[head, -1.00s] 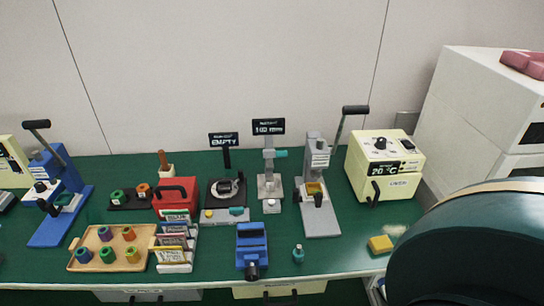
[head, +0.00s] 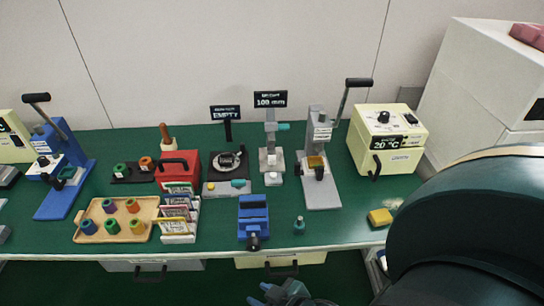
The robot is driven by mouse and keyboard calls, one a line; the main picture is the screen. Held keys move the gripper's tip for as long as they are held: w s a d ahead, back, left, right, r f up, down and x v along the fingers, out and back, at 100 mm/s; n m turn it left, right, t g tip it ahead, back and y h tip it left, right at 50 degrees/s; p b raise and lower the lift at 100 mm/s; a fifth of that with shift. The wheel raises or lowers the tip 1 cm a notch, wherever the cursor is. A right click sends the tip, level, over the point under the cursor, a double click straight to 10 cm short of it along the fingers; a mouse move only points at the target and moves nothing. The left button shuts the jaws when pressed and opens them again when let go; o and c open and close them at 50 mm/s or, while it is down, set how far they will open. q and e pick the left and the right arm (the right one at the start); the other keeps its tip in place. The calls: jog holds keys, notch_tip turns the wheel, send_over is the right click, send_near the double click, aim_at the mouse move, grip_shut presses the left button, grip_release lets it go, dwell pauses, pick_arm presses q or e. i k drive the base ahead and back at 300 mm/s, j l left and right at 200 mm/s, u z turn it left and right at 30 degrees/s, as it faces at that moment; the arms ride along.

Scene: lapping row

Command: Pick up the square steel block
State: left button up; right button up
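I cannot clearly make out a square steel block. A small pale grey block-like part (head: 273,179) sits at the foot of the height gauge (head: 271,150), under the "100 mm" sign, but its shape is too small to be sure of. My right gripper (head: 259,293) shows at the bottom edge, in front of the bench and below its front edge. Its fingers look apart, with nothing seen between them, and it is partly cut off by the frame. My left gripper is not in view.
The green bench (head: 345,225) holds a blue vise (head: 253,215), a grey lever press (head: 318,165), a cream "20 °C" box (head: 388,140), a red box (head: 177,168) and a wooden tray (head: 115,235). A yellow block (head: 380,217) lies near the front right. My dark arm covers the lower right.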

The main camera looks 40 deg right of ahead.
aim_at(271, 154)
jog(key=l+z, duration=0.5)
jog(key=i+l+z, duration=0.15)
jog(key=l+z, duration=0.35)
jog(key=i+l+z, duration=0.2)
jog(key=z, duration=0.3)
jog(key=l, duration=0.1)
